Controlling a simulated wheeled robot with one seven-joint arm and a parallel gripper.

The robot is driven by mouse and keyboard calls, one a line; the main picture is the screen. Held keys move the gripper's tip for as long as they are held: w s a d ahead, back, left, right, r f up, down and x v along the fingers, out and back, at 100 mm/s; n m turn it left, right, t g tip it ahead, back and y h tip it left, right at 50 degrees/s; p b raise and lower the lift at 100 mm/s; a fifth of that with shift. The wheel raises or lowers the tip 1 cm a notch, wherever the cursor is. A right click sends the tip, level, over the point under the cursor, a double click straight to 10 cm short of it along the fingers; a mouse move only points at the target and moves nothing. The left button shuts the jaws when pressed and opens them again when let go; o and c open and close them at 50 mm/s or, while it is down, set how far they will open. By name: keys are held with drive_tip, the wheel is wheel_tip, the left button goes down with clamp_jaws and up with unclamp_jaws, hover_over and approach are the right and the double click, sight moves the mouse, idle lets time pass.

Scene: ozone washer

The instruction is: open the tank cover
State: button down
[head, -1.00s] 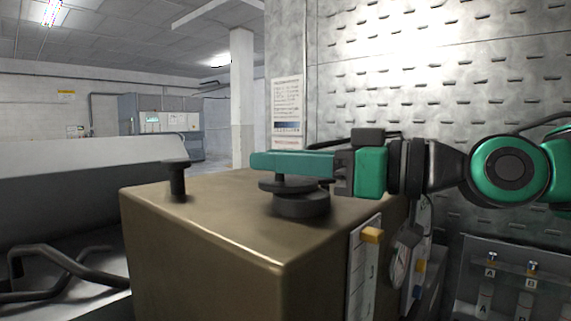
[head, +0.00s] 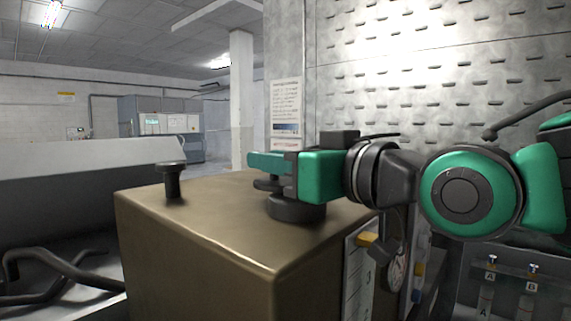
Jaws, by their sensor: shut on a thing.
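The tank (head: 205,225) is a tan box with rounded edges in the middle of the head view. Its dark round cover (head: 296,209) sits on the top face, towards the right, with a narrower knob part above it. My green gripper (head: 268,165) reaches in from the right and is shut on the knob of the cover. The gripper hides part of the knob and of the cover's upper side. I cannot tell whether the cover is raised off the tank.
A dark capped post (head: 173,182) stands on the tank's top left. Dark pipes (head: 60,265) lie lower left. A gauge (head: 397,270) and a yellow part (head: 367,239) are at the tank's right side. A metal wall (head: 440,90) rises behind my arm.

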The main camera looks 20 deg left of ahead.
drive_tip(key=shift+w+d+r, duration=0.15)
drive_tip(key=shift+w+r, duration=0.05)
drive_tip(key=shift+r, duration=0.05)
drive_tip(key=c, duration=1.5)
unclamp_jaws()
drive_tip(key=shift+s+f, duration=0.1)
drive_tip(key=v, duration=1)
drive_tip(key=shift+s+d+f, duration=0.1)
drive_tip(key=shift+s+d, duration=0.05)
drive_tip(key=shift+d, duration=0.2)
